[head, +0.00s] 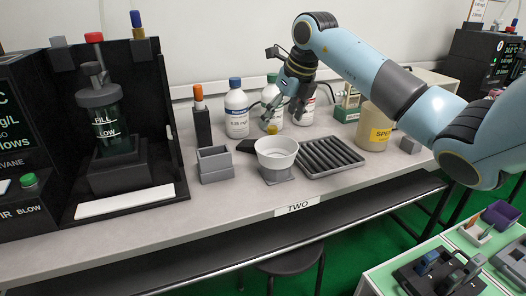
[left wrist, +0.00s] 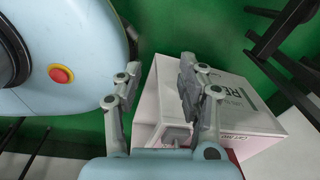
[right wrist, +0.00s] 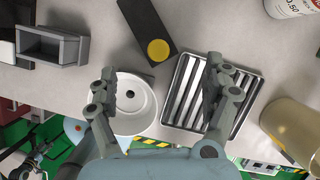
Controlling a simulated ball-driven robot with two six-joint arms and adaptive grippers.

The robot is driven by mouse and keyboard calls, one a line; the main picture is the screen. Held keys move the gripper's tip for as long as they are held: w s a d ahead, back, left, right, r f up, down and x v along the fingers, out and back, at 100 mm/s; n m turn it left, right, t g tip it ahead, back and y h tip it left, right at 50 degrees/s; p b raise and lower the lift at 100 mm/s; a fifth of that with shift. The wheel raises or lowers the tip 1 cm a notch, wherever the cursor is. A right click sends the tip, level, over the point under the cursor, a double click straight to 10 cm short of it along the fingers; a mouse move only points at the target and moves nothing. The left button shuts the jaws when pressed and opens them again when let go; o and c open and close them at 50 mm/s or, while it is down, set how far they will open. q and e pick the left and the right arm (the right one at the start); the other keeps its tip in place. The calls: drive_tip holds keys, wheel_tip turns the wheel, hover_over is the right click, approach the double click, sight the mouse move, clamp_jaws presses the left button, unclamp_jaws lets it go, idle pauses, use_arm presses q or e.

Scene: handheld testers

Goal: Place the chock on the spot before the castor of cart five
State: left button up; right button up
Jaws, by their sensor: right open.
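I cannot make out a chock, a marked spot, a castor or cart five in any view. My right gripper (head: 284,112) is open and empty above the back of bench TWO. In the right wrist view its fingers (right wrist: 160,78) are spread over a white round bowl (right wrist: 128,103) and a ribbed dark tray (right wrist: 190,98). My left gripper (left wrist: 157,78) is open with nothing between its fingers. It is over a white box (left wrist: 245,110) with dark lettering, partly covered by the gripper. The left gripper is out of the head view.
On the bench are a grey open box (head: 215,165), a dark block (head: 247,146) with a yellow disc, white bottles (head: 236,112), a beige tub (head: 375,128) and a black-panelled rig (head: 115,120). A stool (head: 290,262) stands below. Another bench (head: 400,272) is at lower right.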

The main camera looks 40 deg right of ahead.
sight(247, 145)
drive_tip(key=b+x, duration=0.1)
drive_tip(key=x, duration=0.7)
drive_tip(key=shift+a+f, duration=0.1)
drive_tip(key=shift+a, duration=0.1)
drive_tip(key=shift+c, duration=0.4)
drive_tip(key=c, duration=1.3)
